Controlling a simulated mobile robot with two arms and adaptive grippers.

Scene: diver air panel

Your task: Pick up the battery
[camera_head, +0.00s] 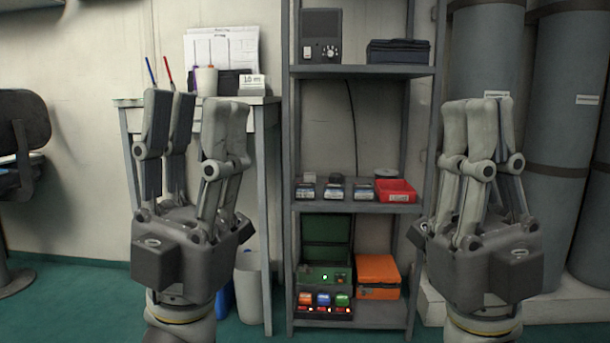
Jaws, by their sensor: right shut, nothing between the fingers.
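No single object is clearly the battery. Several small dark blocks with pale labels (335,191) stand in a row on the middle shelf. Orange, blue and green blocks sit in a dark unit with small lights (324,311) on the bottom shelf; they may be batteries in a charger, but I cannot tell. My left gripper (197,103) points up, open and empty, in front of the side table. My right gripper (479,103) points up, shut and empty, in front of the cylinders. Both are apart from the shelf's contents.
A grey metal rack (349,208) stands between my grippers. It holds a red tray (396,191), an orange box (377,276), an open green case (326,240) and a dark blue bag (398,52). Tall grey cylinders (565,130) stand right, a chair (22,130) left.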

